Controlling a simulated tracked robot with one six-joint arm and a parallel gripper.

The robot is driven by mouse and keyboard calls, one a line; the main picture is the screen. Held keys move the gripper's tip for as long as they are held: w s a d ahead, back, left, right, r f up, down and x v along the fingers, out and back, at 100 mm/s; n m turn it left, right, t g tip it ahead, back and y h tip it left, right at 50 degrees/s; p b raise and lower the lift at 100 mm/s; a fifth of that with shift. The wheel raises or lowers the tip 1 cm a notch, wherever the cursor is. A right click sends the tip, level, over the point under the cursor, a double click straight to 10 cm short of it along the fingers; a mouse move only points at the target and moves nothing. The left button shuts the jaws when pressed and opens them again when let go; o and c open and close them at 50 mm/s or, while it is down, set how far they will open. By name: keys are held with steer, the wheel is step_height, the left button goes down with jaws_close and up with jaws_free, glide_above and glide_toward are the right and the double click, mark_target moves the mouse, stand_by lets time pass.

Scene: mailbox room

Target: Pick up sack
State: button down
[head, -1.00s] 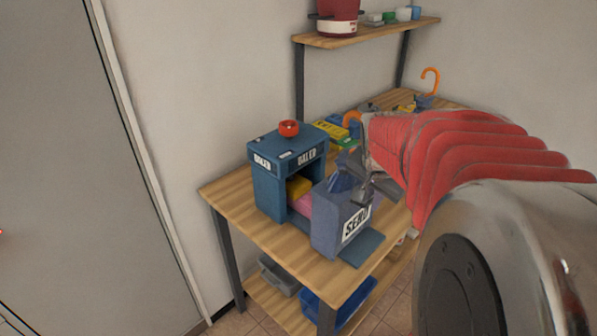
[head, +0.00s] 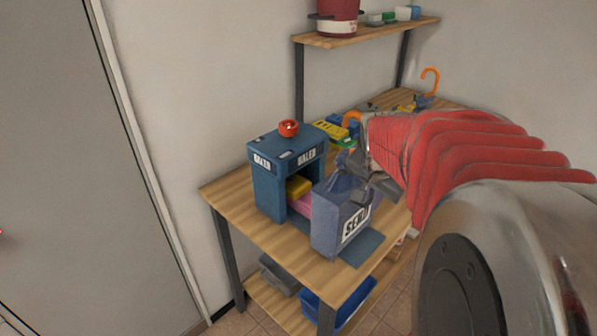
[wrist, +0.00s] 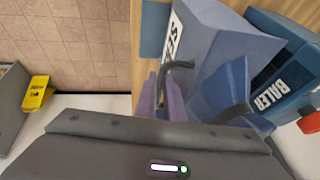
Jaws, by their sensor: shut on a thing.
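The sack (head: 330,225) is a blue-grey open-topped bag with a white "SEND" label. It stands on the wooden table in front of the blue baler (head: 268,185). In the wrist view the sack (wrist: 215,30) is close below my gripper (wrist: 208,90), and its label is partly cut off. My gripper (head: 366,188) reaches in from the right and is shut on the sack's upper rim. The exact grip is partly hidden by the dark fingers. I cannot tell whether the sack's base is off the table.
A red button (head: 289,128) tops the baler, with yellow and pink items inside. Yellow and blue items lie behind it on the table (head: 225,190). A shelf (head: 370,34) is above. Bins (head: 340,296) sit below. A door stands at left.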

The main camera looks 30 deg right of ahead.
steer(key=shift+r, duration=0.1)
stand_by(0.4)
step_height(320, 180, up, 10)
steer(key=shift+f, duration=0.1)
stand_by(0.4)
stand_by(0.8)
